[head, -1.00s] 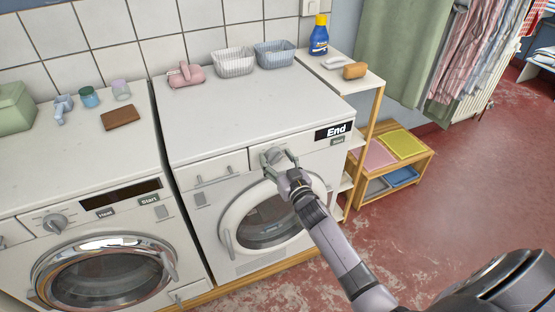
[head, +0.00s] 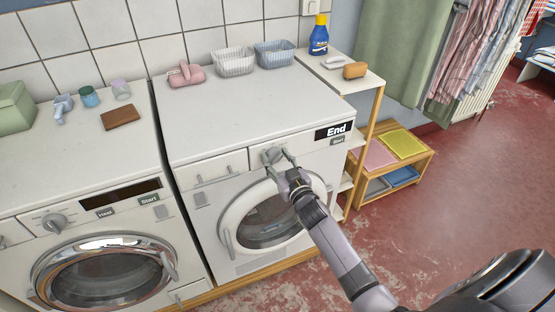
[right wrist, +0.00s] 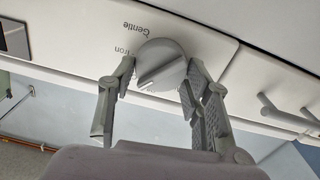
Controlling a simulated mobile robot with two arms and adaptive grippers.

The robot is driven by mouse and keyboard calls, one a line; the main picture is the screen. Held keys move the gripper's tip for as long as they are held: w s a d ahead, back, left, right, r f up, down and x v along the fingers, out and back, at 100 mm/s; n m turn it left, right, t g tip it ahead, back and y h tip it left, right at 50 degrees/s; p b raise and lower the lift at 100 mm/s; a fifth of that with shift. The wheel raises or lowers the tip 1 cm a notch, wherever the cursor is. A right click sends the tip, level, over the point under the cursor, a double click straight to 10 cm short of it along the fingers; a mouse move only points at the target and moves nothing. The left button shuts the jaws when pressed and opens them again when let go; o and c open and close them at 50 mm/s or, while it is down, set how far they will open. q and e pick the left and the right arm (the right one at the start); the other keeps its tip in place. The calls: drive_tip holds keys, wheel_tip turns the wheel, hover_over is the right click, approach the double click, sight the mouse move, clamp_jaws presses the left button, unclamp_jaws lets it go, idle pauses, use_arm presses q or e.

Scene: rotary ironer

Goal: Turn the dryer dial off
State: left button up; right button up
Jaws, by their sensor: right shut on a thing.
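The grey dial (head: 271,155) is on the front panel of the right-hand white machine (head: 240,110), whose display (head: 334,131) reads "End". My right gripper (head: 279,162) is at this dial. In the right wrist view, the fingers of my right gripper (right wrist: 160,68) sit on both sides of the round dial (right wrist: 163,50) and are shut on it. The dial's raised grip bar lies slanted between the fingers. The printed words "Gentle" and "Iron" show upside down beside it. My left gripper is not in view.
Another white machine stands at left with its own dial (head: 55,222) and a chrome round door (head: 104,272). The round door (head: 230,225) of the right machine is just below my gripper. A drawer handle (head: 213,180) is left of the dial. A wooden shelf (head: 372,120) stands at right.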

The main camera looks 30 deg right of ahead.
drive_tip(key=n, duration=0.3)
drive_tip(key=shift+a+n, duration=0.1)
drive_tip(key=shift+n, duration=0.3)
drive_tip(key=shift+f+n+b, duration=0.1)
drive_tip(key=shift+n+b, duration=0.4)
drive_tip(key=shift+n, duration=1.4)
drive_tip(key=o, duration=1.1)
drive_tip(key=shift+a, duration=0.1)
drive_tip(key=shift+o, duration=0.2)
drive_tip(key=s, duration=1.2)
drive_tip(key=shift+a, duration=0.3)
